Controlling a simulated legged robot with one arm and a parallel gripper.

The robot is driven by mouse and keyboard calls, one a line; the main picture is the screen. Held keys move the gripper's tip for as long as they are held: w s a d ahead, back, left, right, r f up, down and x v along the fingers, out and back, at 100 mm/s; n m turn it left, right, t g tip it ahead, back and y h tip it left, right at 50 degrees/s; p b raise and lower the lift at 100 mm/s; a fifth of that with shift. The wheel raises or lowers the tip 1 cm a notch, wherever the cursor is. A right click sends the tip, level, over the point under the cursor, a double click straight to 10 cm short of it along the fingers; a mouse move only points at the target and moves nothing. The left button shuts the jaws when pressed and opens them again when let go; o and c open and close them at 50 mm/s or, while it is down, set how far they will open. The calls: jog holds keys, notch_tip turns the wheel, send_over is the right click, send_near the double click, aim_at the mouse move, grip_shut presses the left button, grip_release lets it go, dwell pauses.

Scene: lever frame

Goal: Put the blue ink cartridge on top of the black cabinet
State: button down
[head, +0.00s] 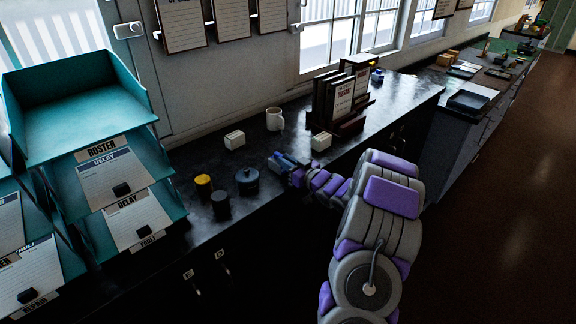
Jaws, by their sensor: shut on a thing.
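The blue ink cartridge (281,159) is a small blue piece at the end of my arm, near the middle of the head view. My gripper (288,168) is shut on it, and the fingers are small and partly merged with it. The cartridge appears over the top of the long black cabinet (398,94), near its front edge. I cannot tell whether it touches the top. A second small blue object (377,76) sits farther back, beside the book rack.
Teal trays (90,100) stand at the left. A yellow-topped jar (203,186), dark jars (247,181), white boxes (235,139), a mug (275,119) and a book rack (345,115) stand on the top. Bare top shows between them. Open floor (510,200) lies to the right.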

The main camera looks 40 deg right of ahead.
notch_tip(320, 180, up, 3)
jog(key=shift+r+p, duration=0.1)
jog(key=shift+p, duration=0.35)
jog(key=shift+s+a+r, duration=0.1)
jog(key=shift+s+r, duration=0.1)
jog(key=shift+s, duration=0.05)
jog(key=s+a+r+p, duration=0.1)
jog(key=s+a, duration=0.6)
jog(key=s, duration=0.6)
jog(key=shift+s+a, duration=0.2)
jog(key=shift+a, duration=0.2)
jog(key=shift+r, duration=0.1)
